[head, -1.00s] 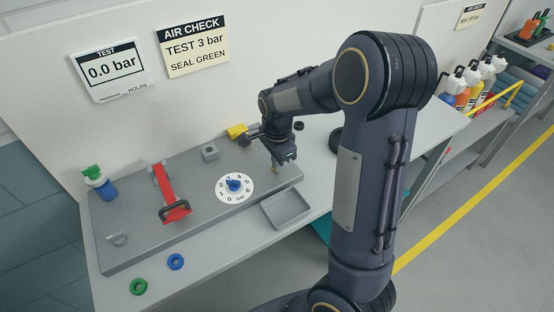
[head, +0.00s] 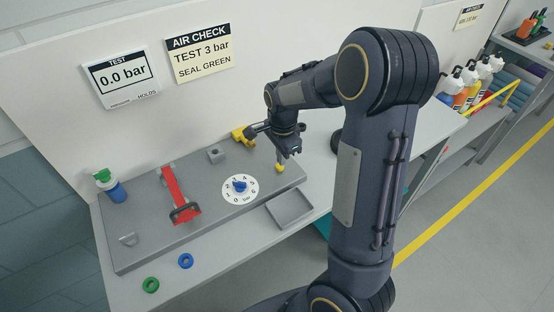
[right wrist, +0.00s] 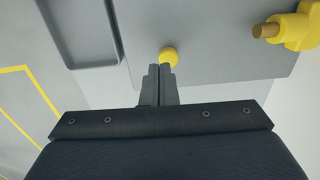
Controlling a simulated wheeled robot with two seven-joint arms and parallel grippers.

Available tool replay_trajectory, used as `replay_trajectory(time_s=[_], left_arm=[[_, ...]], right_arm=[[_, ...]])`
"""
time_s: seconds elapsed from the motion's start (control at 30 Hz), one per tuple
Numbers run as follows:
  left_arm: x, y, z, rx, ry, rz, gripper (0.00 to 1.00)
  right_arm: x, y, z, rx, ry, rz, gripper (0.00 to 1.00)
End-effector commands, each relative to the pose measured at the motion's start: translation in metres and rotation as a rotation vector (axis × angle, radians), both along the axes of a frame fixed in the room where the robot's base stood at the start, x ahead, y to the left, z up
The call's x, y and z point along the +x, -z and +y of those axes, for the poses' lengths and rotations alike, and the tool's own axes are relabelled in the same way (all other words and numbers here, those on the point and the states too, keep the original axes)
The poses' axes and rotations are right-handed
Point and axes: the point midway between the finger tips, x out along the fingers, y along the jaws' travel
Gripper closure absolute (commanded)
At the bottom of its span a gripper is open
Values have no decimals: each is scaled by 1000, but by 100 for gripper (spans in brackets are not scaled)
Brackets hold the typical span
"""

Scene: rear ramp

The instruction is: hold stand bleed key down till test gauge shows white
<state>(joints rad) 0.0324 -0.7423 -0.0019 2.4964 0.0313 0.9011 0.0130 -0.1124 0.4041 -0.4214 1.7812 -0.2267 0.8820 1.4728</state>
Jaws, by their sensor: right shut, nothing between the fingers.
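The test gauge (head: 122,78) on the back wall has a white face and reads 0.0 bar. A small yellow knob (head: 280,168), which looks like the stand bleed key, stands at the right end of the grey stand (head: 140,205). The knob also shows as a yellow ball in the right wrist view (right wrist: 169,55). My right gripper (head: 289,156) is shut and empty, its fingertips (right wrist: 160,68) right by the knob. I cannot tell whether they touch it. My left gripper is not in view.
The stand carries a red lever (head: 180,192), a dial with a blue knob (head: 240,187) and a grey block (head: 216,153). A grey tray (head: 290,209) lies in front. Green (head: 151,285) and blue (head: 186,261) rings lie on the bench.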

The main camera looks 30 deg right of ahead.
Motion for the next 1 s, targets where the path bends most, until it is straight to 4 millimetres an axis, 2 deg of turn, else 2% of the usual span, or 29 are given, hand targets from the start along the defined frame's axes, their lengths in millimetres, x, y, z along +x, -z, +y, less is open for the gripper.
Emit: replay_trajectory(time_s=[0.03, 0.2, 0.4, 0.6, 1.0], left_arm=[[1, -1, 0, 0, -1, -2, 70], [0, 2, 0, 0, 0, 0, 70], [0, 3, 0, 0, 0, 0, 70], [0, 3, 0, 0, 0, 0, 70], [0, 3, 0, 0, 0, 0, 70]], right_arm=[[2, -17, 0, 0, 0, -10, 100], [2, -58, 1, 1, -2, -11, 100], [3, -92, 1, 1, -3, -10, 100], [2, -104, 1, 1, -3, -6, 100], [2, -105, 1, 1, -3, -7, 100]])
